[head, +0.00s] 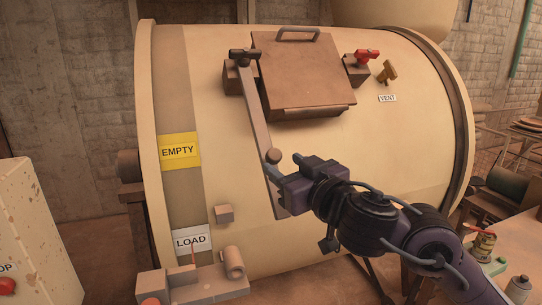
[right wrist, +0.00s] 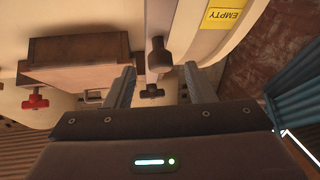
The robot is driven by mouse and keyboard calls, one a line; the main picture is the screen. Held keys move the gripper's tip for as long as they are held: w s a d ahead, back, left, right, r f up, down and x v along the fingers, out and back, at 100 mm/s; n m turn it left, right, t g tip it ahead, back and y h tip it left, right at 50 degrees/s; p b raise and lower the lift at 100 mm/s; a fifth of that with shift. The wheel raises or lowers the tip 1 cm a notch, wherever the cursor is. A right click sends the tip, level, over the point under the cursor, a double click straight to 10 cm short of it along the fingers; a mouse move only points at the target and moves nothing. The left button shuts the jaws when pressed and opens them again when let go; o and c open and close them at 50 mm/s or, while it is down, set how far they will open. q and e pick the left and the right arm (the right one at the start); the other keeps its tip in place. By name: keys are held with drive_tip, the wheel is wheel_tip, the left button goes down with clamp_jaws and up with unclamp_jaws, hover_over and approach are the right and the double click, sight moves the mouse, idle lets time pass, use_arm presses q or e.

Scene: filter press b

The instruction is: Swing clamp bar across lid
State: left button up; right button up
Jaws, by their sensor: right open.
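The clamp bar (head: 256,110) is a long flat grey bar. It hangs from a dark pivot knob (head: 243,55) left of the lid and slants down the drum's front, clear of the lid. A round-ended handle (head: 272,156) sticks out of the bar. The brown lid (head: 300,75) is shut, with a handle on top. My right gripper (head: 283,172) is open at the bar's lower part, just below the handle. In the right wrist view, the handle (right wrist: 158,56) shows between the two open fingers (right wrist: 158,88); contact cannot be told. My left gripper is out of view.
The cream drum (head: 380,150) fills the middle. A red clamp knob (head: 366,55) sits right of the lid, near a brass vent valve (head: 387,72). A small block (head: 223,214) juts out lower left, above a bracket (head: 205,287). A cream cabinet (head: 35,235) stands at left.

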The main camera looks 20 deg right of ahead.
sight(278, 160)
drive_tip(key=x, duration=0.4)
drive_tip(key=shift+w, duration=0.2)
drive_tip(key=shift+w+a, duration=0.2)
drive_tip(key=shift+w, duration=0.4)
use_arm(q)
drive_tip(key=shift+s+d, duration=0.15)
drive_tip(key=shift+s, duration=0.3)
use_arm(e)
drive_tip(key=shift+f, duration=0.1)
clamp_jaws()
